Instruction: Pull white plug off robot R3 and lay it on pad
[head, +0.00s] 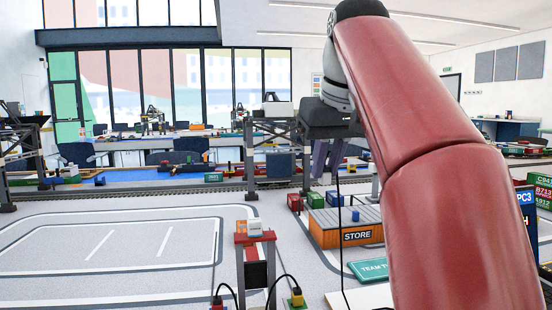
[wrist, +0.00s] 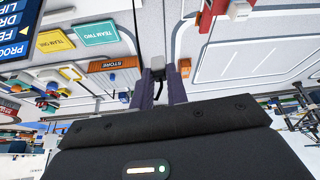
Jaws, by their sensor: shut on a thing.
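My gripper (head: 327,165) is raised at the centre of the head view, below my red arm. In the wrist view its two fingers (wrist: 163,78) are shut on a pale plug (wrist: 157,63). A black cable (head: 341,215) hangs from the gripper to the table. A small red-topped machine (head: 255,255) with white blocks stands at front centre, apart from the gripper; I cannot read a label on it. A pale flat patch (head: 352,298), perhaps the pad, lies at the front, partly hidden by my arm.
An orange STORE container (head: 345,233) with small coloured boxes stands right of centre. A green TEAM TWO card (head: 368,270) lies before it. A red plug (head: 217,303) and a yellow plug (head: 297,298) with black cables are at the front. The marked floor at left (head: 110,245) is clear.

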